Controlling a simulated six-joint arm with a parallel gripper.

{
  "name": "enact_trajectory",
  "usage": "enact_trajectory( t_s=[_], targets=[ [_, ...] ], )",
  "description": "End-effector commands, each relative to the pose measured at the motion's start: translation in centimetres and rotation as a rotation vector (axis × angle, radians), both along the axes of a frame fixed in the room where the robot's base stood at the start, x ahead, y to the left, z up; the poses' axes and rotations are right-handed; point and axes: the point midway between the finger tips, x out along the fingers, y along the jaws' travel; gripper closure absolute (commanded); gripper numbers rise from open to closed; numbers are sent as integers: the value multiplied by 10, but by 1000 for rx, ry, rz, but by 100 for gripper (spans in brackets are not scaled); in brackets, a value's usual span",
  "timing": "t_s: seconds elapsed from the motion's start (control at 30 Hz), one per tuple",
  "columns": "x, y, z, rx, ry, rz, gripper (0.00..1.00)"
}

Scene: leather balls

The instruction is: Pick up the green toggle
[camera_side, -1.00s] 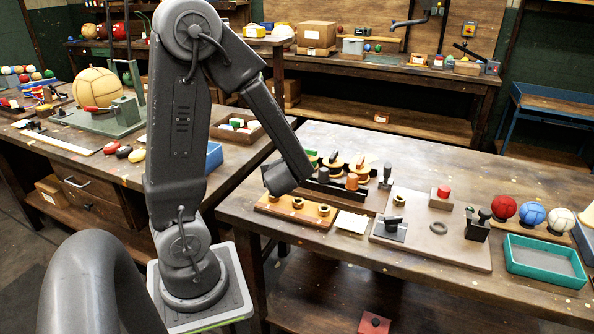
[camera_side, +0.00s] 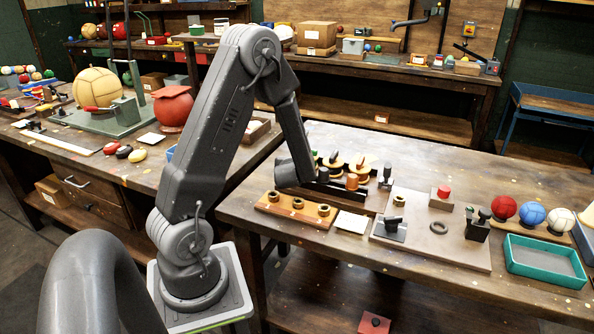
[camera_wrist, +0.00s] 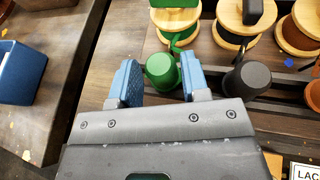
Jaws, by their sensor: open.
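The green toggle (camera_wrist: 162,69) stands in the wrist view, with a rounded green knob and a green piece above it by a wooden spool. My gripper (camera_wrist: 159,77) is open, its two blue finger pads on either side of the toggle's knob. Gaps show at both sides, and I cannot tell if either finger touches it. In the side view my arm's end (camera_side: 295,172) is low over the left of the near bench, and the green toggle is hidden behind it.
A black toggle (camera_wrist: 246,80) stands close right of my right finger. Wooden spools (camera_wrist: 246,18) stand beyond. A blue bin (camera_wrist: 20,72) is at the left. In the side view, an orange board with rings (camera_side: 296,208) lies in front of my arm's end.

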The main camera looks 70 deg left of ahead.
Motion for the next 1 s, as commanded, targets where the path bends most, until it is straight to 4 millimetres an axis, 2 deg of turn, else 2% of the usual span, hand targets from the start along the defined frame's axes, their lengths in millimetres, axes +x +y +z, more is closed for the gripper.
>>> enact_trajectory(
  t_s=[0.1, 0.23, 0.57, 0.87, 1.0],
  targets=[
    [7, 15, -12, -2, 2, 3, 58],
    [15, 28, -17, -1, 0, 3, 58],
    [18, 33, -19, -1, 0, 1, 59],
    [18, 32, -19, 0, 0, 1, 87],
    [18, 32, -19, 0, 0, 1, 89]
  ],
)
